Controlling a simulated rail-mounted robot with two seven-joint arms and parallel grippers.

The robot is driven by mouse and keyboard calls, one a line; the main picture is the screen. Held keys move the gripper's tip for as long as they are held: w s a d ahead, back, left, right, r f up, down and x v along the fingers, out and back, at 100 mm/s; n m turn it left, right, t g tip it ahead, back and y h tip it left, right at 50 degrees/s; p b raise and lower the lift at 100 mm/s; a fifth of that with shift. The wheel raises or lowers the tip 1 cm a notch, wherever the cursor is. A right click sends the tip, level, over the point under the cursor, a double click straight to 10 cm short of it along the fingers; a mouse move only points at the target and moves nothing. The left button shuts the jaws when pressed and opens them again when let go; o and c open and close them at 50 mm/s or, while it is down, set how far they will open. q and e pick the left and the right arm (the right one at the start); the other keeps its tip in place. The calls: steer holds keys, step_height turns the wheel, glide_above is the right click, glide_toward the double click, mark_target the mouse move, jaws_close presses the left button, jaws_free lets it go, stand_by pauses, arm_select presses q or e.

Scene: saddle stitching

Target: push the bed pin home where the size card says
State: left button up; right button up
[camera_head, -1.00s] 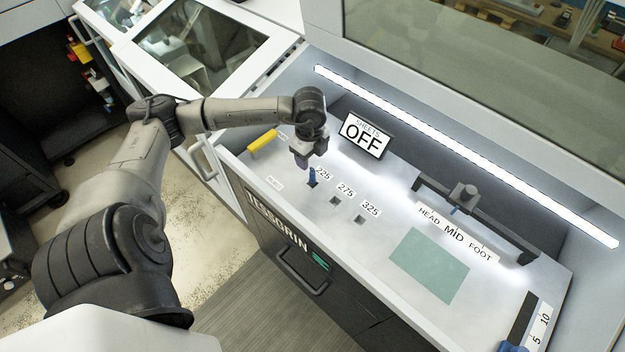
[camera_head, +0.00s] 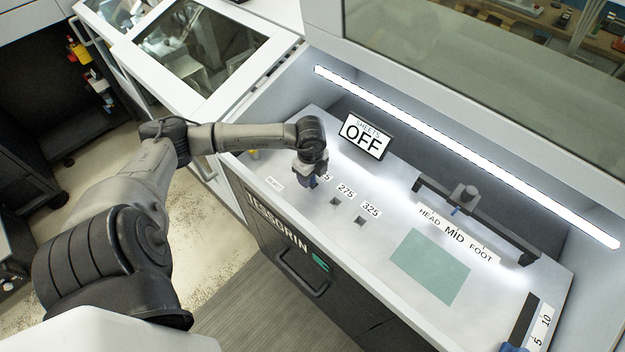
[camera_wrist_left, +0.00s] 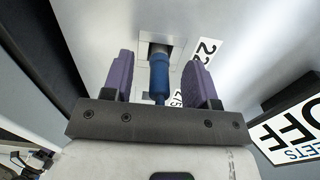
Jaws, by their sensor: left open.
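The blue bed pin (camera_wrist_left: 160,80) stands in the square hole (camera_wrist_left: 148,46) beside the label 225 (camera_wrist_left: 205,52); I cannot tell how deep it sits. In the head view my left gripper (camera_head: 311,184) hides the pin and part of that label. In the left wrist view the purple fingers of my left gripper (camera_wrist_left: 157,66) are open on either side of the pin, with a gap on both sides. The holes by 275 (camera_head: 335,201) and 325 (camera_head: 359,221) look empty. No size card is readable. My right gripper is out of view.
A sign (camera_head: 366,135) reading SHEETS OFF stands behind the holes. A dark rail (camera_head: 500,228) with a HEAD, MID, FOOT strip (camera_head: 457,234) lies right, near a green mat (camera_head: 429,266). The bed between the holes and the mat is clear.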

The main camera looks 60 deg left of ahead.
arm_select(q)
steer(key=shift+c, duration=0.3)
jaws_close()
